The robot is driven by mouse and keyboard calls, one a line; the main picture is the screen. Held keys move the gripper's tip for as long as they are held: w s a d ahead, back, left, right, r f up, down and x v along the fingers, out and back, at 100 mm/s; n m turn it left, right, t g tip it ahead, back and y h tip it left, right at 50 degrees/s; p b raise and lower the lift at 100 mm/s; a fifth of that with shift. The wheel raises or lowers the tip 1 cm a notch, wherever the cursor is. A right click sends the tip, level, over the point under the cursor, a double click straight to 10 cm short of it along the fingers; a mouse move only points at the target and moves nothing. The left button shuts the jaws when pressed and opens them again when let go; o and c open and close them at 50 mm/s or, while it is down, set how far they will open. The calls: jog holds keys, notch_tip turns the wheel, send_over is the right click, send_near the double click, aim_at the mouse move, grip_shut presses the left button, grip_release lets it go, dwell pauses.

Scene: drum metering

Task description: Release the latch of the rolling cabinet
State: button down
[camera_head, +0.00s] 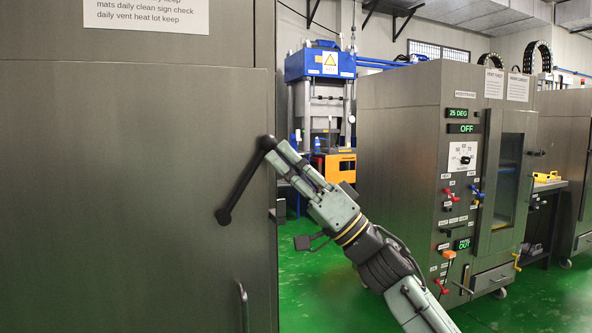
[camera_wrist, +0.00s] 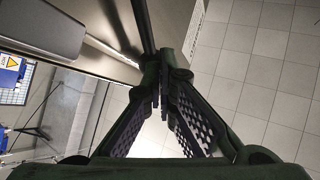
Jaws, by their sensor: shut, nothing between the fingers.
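A large dark metal cabinet (camera_head: 130,180) fills the left of the head view. On its door is a black latch lever (camera_head: 244,182) with a round knob at each end. It slants from upper right to lower left. My gripper (camera_head: 273,148) is at the lever's upper right end, by the cabinet's right edge. In the wrist view my gripper (camera_wrist: 163,82) has its fingertips together with nothing between them. A dark bar that looks like the lever (camera_wrist: 145,25) runs up from just beyond the tips. I cannot tell whether the fingers touch it.
A curved pull handle (camera_head: 243,306) is lower on the same door. A second cabinet (camera_head: 410,150) with a control panel and wheels stands to the right. A blue press (camera_head: 320,66) and an orange machine (camera_head: 338,165) stand behind. Green floor (camera_head: 315,290) lies between the cabinets.

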aim_at(237, 137)
jog(key=a+r+n+g+h+p, duration=0.1)
jog(key=n+g+p, duration=0.1)
jog(key=s+a+r+n+g+h+p, duration=0.1)
jog(key=a+g+p, duration=0.1)
jog(key=a+r+n+g+h+p, duration=0.1)
jog(key=a+r+n+p, duration=0.1)
jog(key=p, duration=0.1)
jog(key=shift+s+r+n+g, duration=0.1)
jog(key=shift+s+n+g, duration=0.2)
jog(key=shift+s+g, duration=0.1)
jog(key=shift+s+a+r+n+h+p, duration=0.1)
jog(key=shift+s+a+n+h+p, duration=0.15)
jog(key=shift+a+p, duration=0.25)
jog(key=shift+s+a+n+h+p, duration=0.1)
jog(key=shift+a+n+h+p, duration=0.2)
jog(key=shift+p, duration=0.3)
jog(key=shift+s+a+n+g+h+p, duration=0.15)
jog(key=shift+a+n+g+h+p, duration=0.1)
jog(key=shift+a+g+h+p, duration=0.15)
